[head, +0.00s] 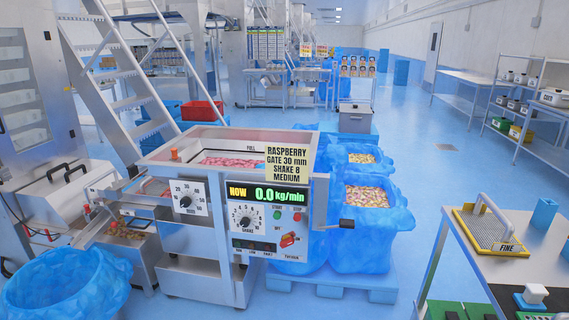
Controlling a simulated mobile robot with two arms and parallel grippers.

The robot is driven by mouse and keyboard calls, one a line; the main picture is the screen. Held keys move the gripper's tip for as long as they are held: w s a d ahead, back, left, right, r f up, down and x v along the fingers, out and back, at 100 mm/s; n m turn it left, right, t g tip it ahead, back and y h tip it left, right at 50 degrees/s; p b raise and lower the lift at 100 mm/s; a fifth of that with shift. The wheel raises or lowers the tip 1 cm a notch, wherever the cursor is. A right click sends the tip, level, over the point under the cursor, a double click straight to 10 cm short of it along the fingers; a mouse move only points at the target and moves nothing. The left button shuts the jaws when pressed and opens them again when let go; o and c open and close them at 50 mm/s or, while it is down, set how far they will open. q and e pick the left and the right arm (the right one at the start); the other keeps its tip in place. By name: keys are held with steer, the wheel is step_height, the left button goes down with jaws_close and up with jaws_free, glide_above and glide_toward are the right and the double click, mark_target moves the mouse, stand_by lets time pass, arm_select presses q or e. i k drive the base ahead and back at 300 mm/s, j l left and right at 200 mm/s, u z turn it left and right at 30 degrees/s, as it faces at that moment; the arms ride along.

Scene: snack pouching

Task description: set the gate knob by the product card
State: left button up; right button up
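The product card (289,165) stands above the right part of the feeder's front panel and reads RASPBERRY, GATE 30 mm, SHAKE 8, MEDIUM. The gate knob (186,202) is a small dark knob on a white dial plate marked in mm, on the front left of the steel feeder (190,240). Its pointer is too small to read surely. The shake knob (245,222) sits on a numbered white dial to its right. The display (268,193) reads NOW 0.0 kg/min. Neither of my grippers shows in the head view.
Pink product (235,161) lies in the hopper. Green and red buttons sit under the display. Blue-lined bins (371,220) stand right of the feeder, and a blue-lined bin (65,285) stands front left. A steel table (490,262) with a FINE screen (490,228) is at right. The aisle between is clear.

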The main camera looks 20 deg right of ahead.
mark_target(186, 202)
steer(key=i+j+z, duration=0.1)
steer(key=i+j, duration=0.45)
steer(key=i+j+z, duration=0.15)
steer(key=i+j, duration=0.4)
steer(key=i+j+z, duration=0.1)
steer(key=i+j, duration=0.45)
steer(key=j, duration=0.15)
